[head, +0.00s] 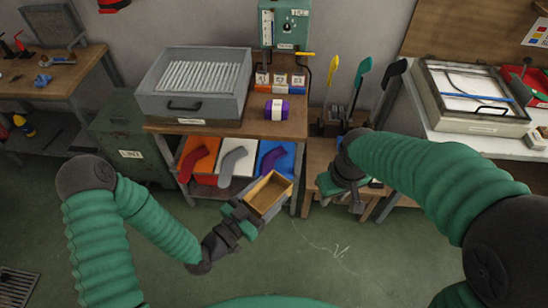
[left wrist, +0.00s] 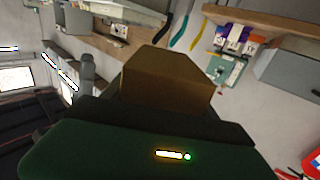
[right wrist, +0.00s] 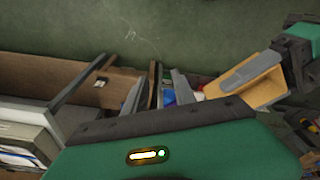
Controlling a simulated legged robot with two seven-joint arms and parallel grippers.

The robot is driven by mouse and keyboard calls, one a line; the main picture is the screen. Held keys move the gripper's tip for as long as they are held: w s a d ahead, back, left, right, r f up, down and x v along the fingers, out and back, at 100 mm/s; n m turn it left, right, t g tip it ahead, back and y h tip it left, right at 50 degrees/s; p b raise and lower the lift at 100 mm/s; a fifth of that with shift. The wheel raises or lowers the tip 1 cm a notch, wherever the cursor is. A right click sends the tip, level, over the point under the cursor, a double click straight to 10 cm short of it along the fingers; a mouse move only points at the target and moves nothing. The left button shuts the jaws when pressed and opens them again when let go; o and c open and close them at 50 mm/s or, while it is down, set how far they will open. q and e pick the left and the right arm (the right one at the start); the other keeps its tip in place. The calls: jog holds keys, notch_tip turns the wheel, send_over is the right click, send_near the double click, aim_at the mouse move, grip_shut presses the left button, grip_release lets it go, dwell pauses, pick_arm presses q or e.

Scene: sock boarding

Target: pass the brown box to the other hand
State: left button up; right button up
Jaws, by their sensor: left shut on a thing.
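The brown box (head: 281,181) is open-topped and held tilted in the air in front of the shelf unit. My left gripper (head: 243,213) is shut on its near left side. In the left wrist view the box (left wrist: 166,75) stands out beyond the gripper. My right gripper (head: 341,203) is to the right of the box, apart from it, with its fingers spread and nothing between them. In the right wrist view the box (right wrist: 262,88) is at the right, with a finger of my left gripper (right wrist: 250,72) across it.
A shelf unit (head: 215,128) behind the box bears a grey tray (head: 180,107) of white rods and a purple roll (head: 277,110). Below are orange, white and blue bins with socks. A small wooden stand (head: 318,160) is behind my right gripper. The green floor (head: 330,255) in front is clear.

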pick_arm(q)
jog(key=shift+w+f, duration=0.1)
jog(key=shift+w, duration=0.05)
pick_arm(e)
jog(key=w+a+r+n+g, duration=0.1)
jog(key=w+a+r+n, duration=0.25)
jog(key=w+a, duration=0.3)
pick_arm(q)
jog(key=shift+a, duration=0.15)
pick_arm(e)
notch_tip(320, 180, up, 4)
jog(key=n, duration=0.3)
send_over(279, 184)
jog(key=shift+g, duration=0.4)
notch_tip(279, 184, down, 12)
jog(key=shift+r, duration=0.15)
grip_shut()
jog(key=shift+a, duration=0.1)
pick_arm(q)
jog(key=o, duration=1.4)
